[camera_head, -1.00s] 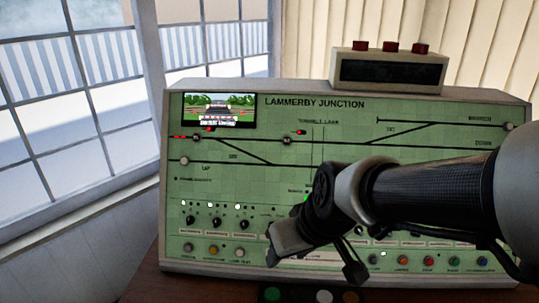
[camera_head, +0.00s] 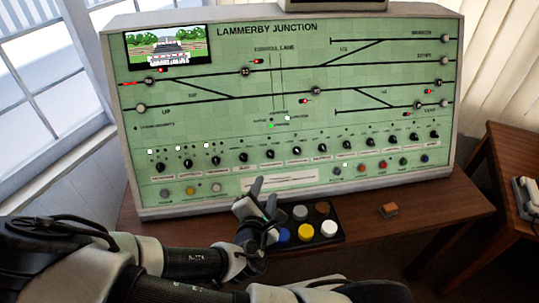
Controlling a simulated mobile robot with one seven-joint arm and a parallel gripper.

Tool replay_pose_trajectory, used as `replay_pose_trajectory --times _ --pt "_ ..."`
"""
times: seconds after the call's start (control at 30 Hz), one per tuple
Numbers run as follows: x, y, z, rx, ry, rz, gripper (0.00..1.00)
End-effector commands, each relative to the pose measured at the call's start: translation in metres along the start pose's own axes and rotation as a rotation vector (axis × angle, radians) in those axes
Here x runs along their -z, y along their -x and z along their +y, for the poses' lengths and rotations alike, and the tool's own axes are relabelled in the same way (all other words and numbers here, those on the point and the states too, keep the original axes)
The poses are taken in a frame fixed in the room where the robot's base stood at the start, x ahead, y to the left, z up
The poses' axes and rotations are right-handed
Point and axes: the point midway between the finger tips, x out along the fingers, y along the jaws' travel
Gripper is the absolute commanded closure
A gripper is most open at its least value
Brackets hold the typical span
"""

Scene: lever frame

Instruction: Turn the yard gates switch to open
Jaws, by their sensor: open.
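The green control panel (camera_head: 225,105) headed LAMMERBY JUNCTION stands on a wooden desk. A row of black rotary switches (camera_head: 243,157) runs across its lower part, with small white labels under them. The labels are too small to read, so I cannot tell which is the yard gates switch. My gripper (camera_head: 257,200) is open and empty. It shows in front of the panel's lower edge, below the switch row, apart from the switches, and hides a little of the lower panel.
A black tray (camera_head: 342,237) with several coloured round caps lies on the desk (camera_head: 440,205) beside my gripper. A small orange-brown block (camera_head: 388,210) lies to its right. A telephone-like object (camera_head: 527,197) stands on a side table at the right. A window is at the left.

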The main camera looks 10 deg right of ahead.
Motion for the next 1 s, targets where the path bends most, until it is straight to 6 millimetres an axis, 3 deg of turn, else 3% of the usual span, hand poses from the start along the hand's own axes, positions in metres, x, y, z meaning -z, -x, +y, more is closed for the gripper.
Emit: replay_pose_trajectory --times 0.17,0.37,0.4,0.7,1.0 --pt "-0.004 -0.003 0.013 -0.071 0.076 -0.019 0.58" --pt "-0.006 -0.032 0.013 -0.067 0.073 -0.021 0.58" --pt "0.003 -0.034 0.011 -0.076 0.072 -0.016 0.58" --pt "0.008 -0.045 0.023 -0.090 0.075 -0.016 0.58" --pt "0.005 -0.054 0.020 -0.084 0.073 -0.018 0.58"
